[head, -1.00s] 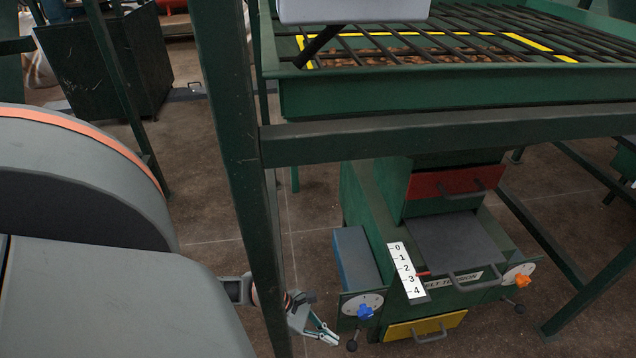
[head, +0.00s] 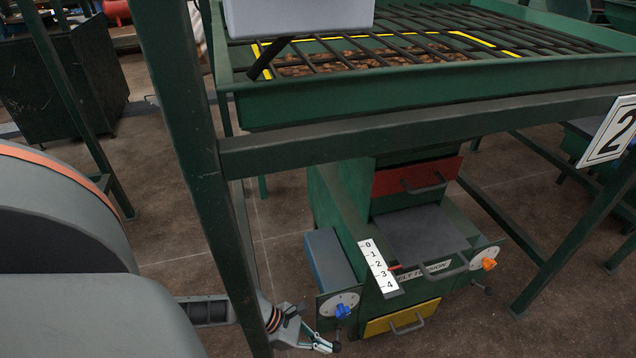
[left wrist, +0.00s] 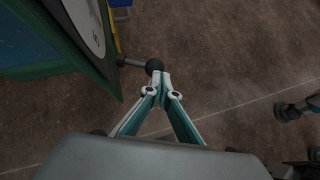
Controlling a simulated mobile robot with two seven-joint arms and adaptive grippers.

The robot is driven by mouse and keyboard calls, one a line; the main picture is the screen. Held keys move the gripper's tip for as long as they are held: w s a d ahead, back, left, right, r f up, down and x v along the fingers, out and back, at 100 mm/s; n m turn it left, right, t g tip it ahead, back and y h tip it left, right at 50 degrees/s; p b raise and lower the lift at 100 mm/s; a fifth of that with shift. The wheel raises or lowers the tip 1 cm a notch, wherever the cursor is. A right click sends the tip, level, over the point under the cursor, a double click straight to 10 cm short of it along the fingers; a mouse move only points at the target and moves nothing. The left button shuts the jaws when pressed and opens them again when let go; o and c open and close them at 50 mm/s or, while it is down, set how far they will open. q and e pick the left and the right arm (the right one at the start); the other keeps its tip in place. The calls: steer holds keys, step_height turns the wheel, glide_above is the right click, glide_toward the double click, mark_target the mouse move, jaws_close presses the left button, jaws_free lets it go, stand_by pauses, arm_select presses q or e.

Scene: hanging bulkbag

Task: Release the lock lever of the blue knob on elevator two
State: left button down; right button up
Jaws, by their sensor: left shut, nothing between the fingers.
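The blue knob (head: 343,312) sits on a white round dial (head: 334,301) at the left of the green machine's front. Its lock lever (head: 336,346) hangs below the dial and ends in a black ball. My left gripper (head: 327,347) is low in the head view, just left of that ball. In the left wrist view, the lever (left wrist: 154,66) points out from the panel, its ball at my fingertips (left wrist: 160,80). The fingertips are together with nothing between them. I cannot tell whether they touch the ball. My right gripper is not in view.
A green post (head: 190,170) stands in front of my left arm. An orange knob (head: 489,264) with a similar lever (head: 488,291) is at the right. A yellow drawer (head: 400,318) lies beside the blue knob. A sign "2" (head: 608,132) hangs at the right.

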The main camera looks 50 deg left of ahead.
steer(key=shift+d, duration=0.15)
arm_select(q)
steer(key=v, duration=1.2)
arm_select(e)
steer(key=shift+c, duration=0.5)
